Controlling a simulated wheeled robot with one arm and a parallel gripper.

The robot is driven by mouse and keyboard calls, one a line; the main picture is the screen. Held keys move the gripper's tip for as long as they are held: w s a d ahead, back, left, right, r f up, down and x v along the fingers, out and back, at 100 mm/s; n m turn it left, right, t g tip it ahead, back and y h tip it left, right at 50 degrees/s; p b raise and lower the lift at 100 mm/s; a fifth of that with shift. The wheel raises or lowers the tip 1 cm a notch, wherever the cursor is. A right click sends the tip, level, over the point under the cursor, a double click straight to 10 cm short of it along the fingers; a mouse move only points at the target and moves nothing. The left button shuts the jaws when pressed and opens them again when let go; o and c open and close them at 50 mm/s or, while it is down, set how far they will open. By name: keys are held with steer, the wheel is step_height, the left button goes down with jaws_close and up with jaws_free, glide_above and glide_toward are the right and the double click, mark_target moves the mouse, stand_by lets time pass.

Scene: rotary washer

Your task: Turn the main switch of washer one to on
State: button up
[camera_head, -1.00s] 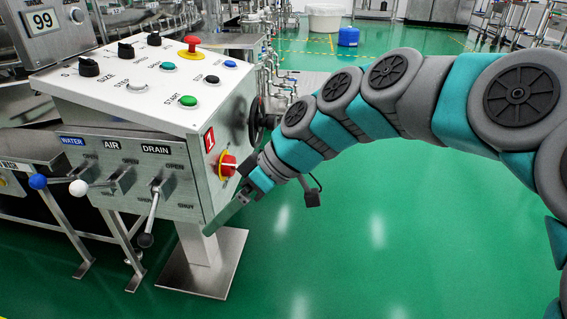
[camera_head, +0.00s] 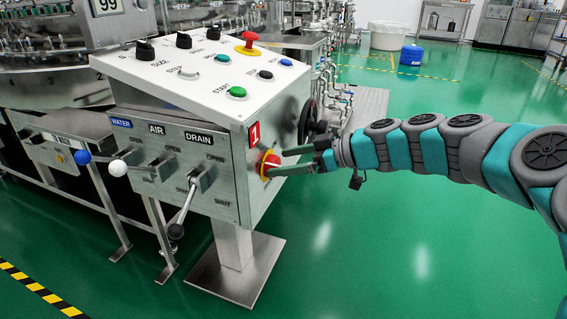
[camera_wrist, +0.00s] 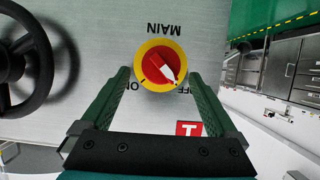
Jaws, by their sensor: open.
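The main switch (camera_head: 269,162) is a red knob on a yellow ring on the right side face of the control box marked 1. In the wrist view the knob (camera_wrist: 160,67) sits under the upside-down word MAIN, with OFF and ON at its lower edge. Its white pointer slants toward the OFF side. My gripper (camera_head: 277,162) is open, fingers spread, with its tips at the switch. In the wrist view my gripper (camera_wrist: 159,75) has one fingertip on each side of the yellow ring. I cannot tell whether the fingers touch the knob.
A black handwheel (camera_wrist: 30,62) is on the same face, beside my gripper. The box's front has WATER, AIR and DRAIN levers (camera_head: 185,208). Its sloped top has buttons, knobs and a red emergency stop (camera_head: 249,43). Green floor (camera_head: 400,250) to the right is clear.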

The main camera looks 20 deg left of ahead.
steer(key=shift+a+f, duration=0.25)
steer(key=shift+a, duration=0.3)
steer(key=c, duration=1.4)
